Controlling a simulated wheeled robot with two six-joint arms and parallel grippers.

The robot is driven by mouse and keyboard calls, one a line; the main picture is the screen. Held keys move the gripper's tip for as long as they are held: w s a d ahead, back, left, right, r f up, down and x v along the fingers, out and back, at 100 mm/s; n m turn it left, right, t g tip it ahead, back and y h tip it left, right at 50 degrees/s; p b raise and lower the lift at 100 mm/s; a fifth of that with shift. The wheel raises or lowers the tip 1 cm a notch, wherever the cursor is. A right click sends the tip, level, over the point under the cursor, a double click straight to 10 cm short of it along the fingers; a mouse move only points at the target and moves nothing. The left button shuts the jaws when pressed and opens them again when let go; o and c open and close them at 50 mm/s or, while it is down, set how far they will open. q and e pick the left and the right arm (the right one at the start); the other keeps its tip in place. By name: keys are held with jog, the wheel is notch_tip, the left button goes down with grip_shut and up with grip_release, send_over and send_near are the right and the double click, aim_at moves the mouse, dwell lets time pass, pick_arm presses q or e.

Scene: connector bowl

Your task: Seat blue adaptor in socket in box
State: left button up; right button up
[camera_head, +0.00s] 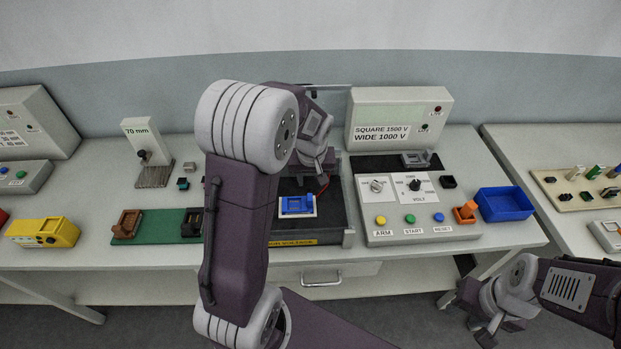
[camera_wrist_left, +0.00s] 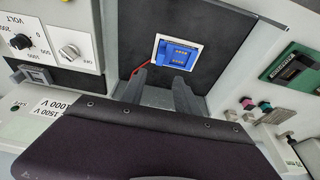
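The blue adaptor (camera_head: 297,204) lies within a white frame, the socket (camera_wrist_left: 155,48), on the dark floor of the open box (camera_head: 336,225). The blue adaptor also shows in the left wrist view (camera_wrist_left: 178,54); I cannot tell how deep it sits. My left gripper (camera_wrist_left: 161,80) is open and empty, its two fingers apart, on the far side of the adaptor and apart from it. In the head view my left arm hides part of the box. My right gripper (camera_head: 488,312) hangs in front of the table at the lower right, away from the box; its opening is unclear.
A control panel (camera_head: 415,207) with knobs and buttons stands right of the box, beside an orange part (camera_head: 466,211) and a blue bin (camera_head: 504,204). A display unit (camera_head: 399,118) stands behind. A green mat (camera_head: 158,227) with brown and dark connectors lies left. A red wire runs inside the box.

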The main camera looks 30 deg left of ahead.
pick_arm(q)
jog(key=s+d+f+m+h, duration=0.1)
jog(key=s+d+m, duration=0.2)
jog(key=s, duration=0.4)
jog(key=s+d+f+m+g, duration=0.1)
jog(key=s+d+m, duration=0.2)
jog(key=s+d, duration=0.3)
jog(key=s, duration=0.2)
jog(key=shift+s+d+f+g+h, duration=0.15)
jog(key=shift+s+f+g+h, duration=0.15)
jog(key=shift+f+h, duration=0.1)
jog(key=shift+s+r, duration=0.1)
